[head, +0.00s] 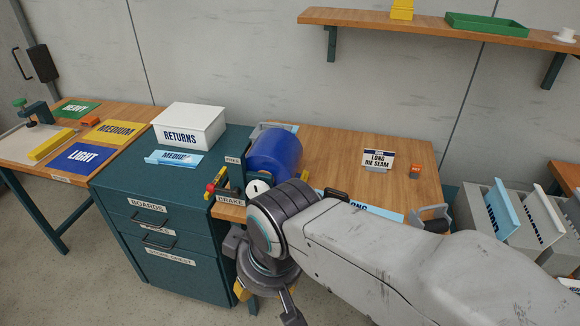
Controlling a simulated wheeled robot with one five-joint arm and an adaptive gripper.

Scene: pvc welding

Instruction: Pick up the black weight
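I cannot make out a black weight for certain. A small dark block (336,194) shows on the wooden bench just behind my arm, partly hidden, and I cannot tell whether it is the weight. My gripper (266,300) hangs down at the bottom middle, in front of the bench and right of the teal drawer cabinet. Its wrist and the bottom picture edge hide much of it. I cannot see whether it holds anything.
The teal cabinet (118,192) bears a white RETURNS box (188,126). A table with coloured mats (116,132) stands left. Grey bins (487,212) stand right.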

